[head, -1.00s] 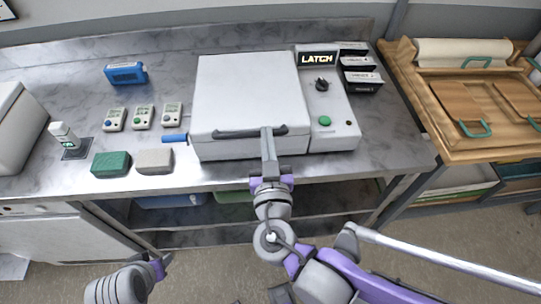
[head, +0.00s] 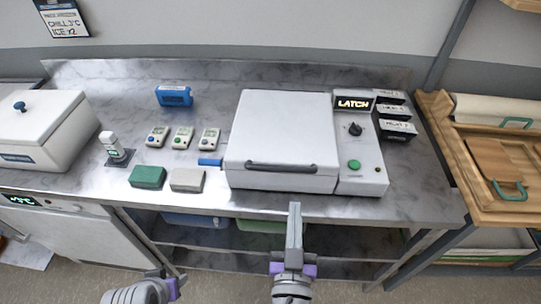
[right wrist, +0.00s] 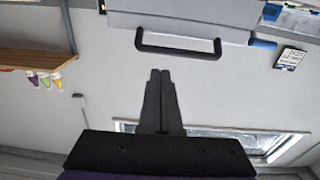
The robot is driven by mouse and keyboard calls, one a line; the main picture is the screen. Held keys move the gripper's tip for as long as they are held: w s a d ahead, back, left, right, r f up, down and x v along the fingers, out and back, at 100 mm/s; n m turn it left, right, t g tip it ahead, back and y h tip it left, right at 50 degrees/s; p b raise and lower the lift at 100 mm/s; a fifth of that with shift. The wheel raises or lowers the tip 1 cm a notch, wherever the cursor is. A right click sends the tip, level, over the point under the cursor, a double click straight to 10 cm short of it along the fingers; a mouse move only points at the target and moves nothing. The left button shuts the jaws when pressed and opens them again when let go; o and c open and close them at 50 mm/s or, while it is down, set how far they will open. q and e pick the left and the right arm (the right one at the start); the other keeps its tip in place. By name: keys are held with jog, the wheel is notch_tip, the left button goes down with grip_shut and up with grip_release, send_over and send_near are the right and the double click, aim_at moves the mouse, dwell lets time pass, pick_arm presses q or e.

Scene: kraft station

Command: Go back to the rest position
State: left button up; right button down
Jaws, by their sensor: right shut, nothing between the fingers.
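My right gripper (head: 295,210) is shut and empty. In the head view it points up in front of the bench's front edge, below the handle (head: 281,167) of the white lidded machine (head: 280,125). In the right wrist view the shut fingers (right wrist: 160,75) are together with nothing between them, apart from the dark handle (right wrist: 178,52). The machine's lid is down and its display reads LATCH. Part of my left arm (head: 145,290) shows at the lower left of the head view; its fingertips are not visible.
The steel bench (head: 110,180) holds a green block (head: 148,177), a grey block (head: 187,180), several small timers (head: 183,138), a blue device (head: 174,96) and a white box (head: 45,130). A wooden shelf (head: 490,160) stands at right. Floor space lies in front of the bench.

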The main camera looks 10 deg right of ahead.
jog(key=shift+d, duration=0.1)
jog(key=s+d+f+n+g+y+p, duration=0.1)
jog(key=d+f+g+y, duration=0.4)
jog(key=f+g, duration=0.7)
jog(key=shift+s+d+f+n, duration=0.6)
jog(key=shift+s+n, duration=0.3)
jog(key=shift+n, duration=0.1)
